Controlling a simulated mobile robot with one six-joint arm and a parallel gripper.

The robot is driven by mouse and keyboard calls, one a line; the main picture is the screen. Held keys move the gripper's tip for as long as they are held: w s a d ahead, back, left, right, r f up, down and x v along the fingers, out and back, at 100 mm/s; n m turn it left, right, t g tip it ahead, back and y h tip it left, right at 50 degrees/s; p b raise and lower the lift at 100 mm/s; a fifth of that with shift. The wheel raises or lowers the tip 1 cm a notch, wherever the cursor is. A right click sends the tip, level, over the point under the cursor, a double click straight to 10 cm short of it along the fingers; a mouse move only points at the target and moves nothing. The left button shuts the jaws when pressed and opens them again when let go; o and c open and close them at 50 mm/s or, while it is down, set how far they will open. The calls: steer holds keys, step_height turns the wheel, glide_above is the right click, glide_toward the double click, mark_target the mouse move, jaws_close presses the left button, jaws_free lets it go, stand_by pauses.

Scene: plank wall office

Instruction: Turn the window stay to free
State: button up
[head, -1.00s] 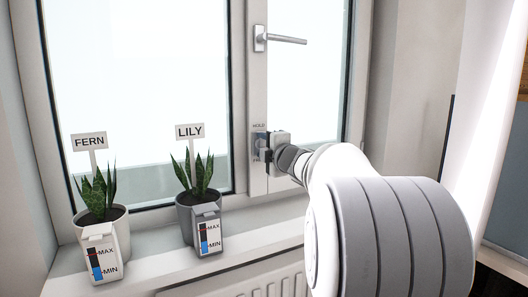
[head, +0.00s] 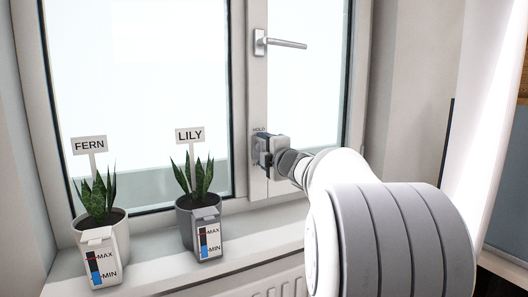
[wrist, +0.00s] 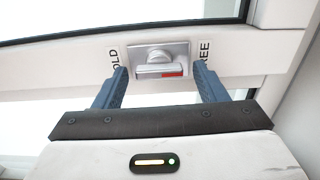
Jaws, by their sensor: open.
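The window stay (wrist: 160,58) is a silver fitting with a round knob, a bar and a red mark near the bar's right end. It sits on the white window frame between two labels, partly hidden, reading "OLD" at left and "REE" at right in the wrist view. My gripper (wrist: 162,82) is open, its two blue fingers on either side of the bar, with gaps visible. In the head view my gripper (head: 264,152) is at the frame just below the HOLD label (head: 259,130) and hides most of the stay.
A silver window handle (head: 285,42) is higher on the frame. Potted plants labelled FERN (head: 90,144) and LILY (head: 189,135) stand on the sill at left, each with a MAX/MIN level gauge. A radiator (head: 275,288) is below.

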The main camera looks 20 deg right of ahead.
steer(key=shift+s, duration=0.1)
steer(key=s, duration=0.7)
steer(key=shift+s+p, duration=0.35)
steer(key=shift+d, duration=0.1)
